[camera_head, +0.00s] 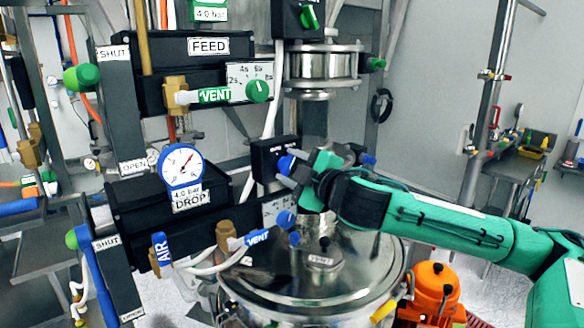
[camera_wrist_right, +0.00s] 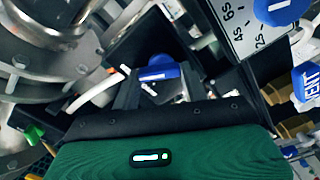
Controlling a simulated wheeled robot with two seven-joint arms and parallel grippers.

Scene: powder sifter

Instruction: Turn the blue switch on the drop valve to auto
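The drop valve's black switch box (camera_head: 265,150) stands right of the DROP label (camera_head: 192,198). A blue switch (camera_head: 285,165) shows at its front, partly covered by my right gripper (camera_head: 292,176). In the right wrist view the blue switch (camera_wrist_right: 160,72) lies straight ahead of my right gripper (camera_wrist_right: 155,88), between its dark finger parts. I cannot tell whether the fingers touch it or how far apart they are. The switch's setting and the auto marking are not readable. My left gripper is not in view.
Below the switch are a timer dial with a blue knob (camera_head: 287,219) and a blue VENT valve (camera_head: 257,237). The round steel vessel lid (camera_head: 320,270) lies beneath. The FEED unit (camera_head: 208,47) with green parts and a green switch (camera_head: 309,17) is above.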

